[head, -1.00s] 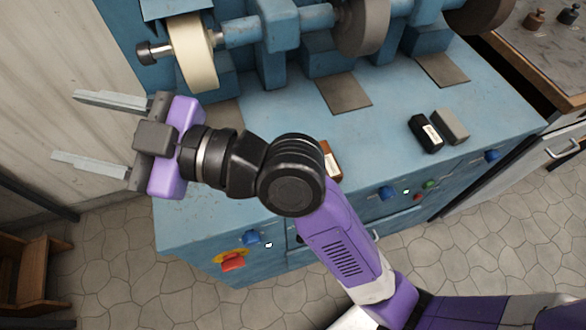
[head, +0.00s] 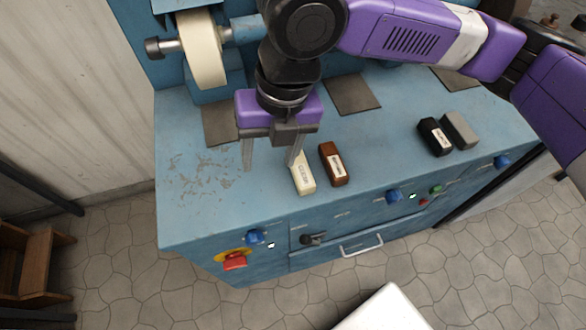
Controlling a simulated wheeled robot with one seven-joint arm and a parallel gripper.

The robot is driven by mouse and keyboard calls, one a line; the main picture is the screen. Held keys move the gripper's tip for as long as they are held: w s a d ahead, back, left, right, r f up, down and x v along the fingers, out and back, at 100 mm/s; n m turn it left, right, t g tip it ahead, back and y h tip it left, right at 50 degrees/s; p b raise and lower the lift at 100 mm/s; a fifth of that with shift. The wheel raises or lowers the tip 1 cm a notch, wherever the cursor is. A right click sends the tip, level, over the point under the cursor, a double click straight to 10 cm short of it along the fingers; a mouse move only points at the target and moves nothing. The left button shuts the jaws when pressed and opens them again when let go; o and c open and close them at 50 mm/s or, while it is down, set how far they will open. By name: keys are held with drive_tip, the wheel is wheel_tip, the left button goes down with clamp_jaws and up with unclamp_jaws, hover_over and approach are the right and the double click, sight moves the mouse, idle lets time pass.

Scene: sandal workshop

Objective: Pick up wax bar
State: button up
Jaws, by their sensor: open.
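A cream bar (head: 304,180) with a label lies on the blue bench top (head: 225,215), near its front edge. A brown bar (head: 334,166) with a white label lies just right of it. A black bar (head: 434,137) and a grey bar (head: 459,130) lie side by side farther right. The labels are too small to read, so I cannot tell which is the wax bar. My gripper (head: 270,166) is open and empty, pointing down over the bench. Its right finger overlaps the far end of the cream bar in the picture; I cannot tell whether they touch.
A cream buffing wheel (head: 202,50) stands at the back left, close to my arm. Dark pads (head: 352,94) lie on the bench. Knobs and a red button (head: 235,263) line the front panel. The worn left part of the bench top is clear.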

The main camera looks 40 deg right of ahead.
drive_tip(key=h, duration=0.2)
hover_over(302, 171)
drive_tip(key=shift+w+a+f+g, duration=0.1)
drive_tip(key=shift+f+g, duration=0.15)
drive_tip(key=shift+g, duration=0.15)
drive_tip(key=shift+f, duration=3.75)
clamp_jaws()
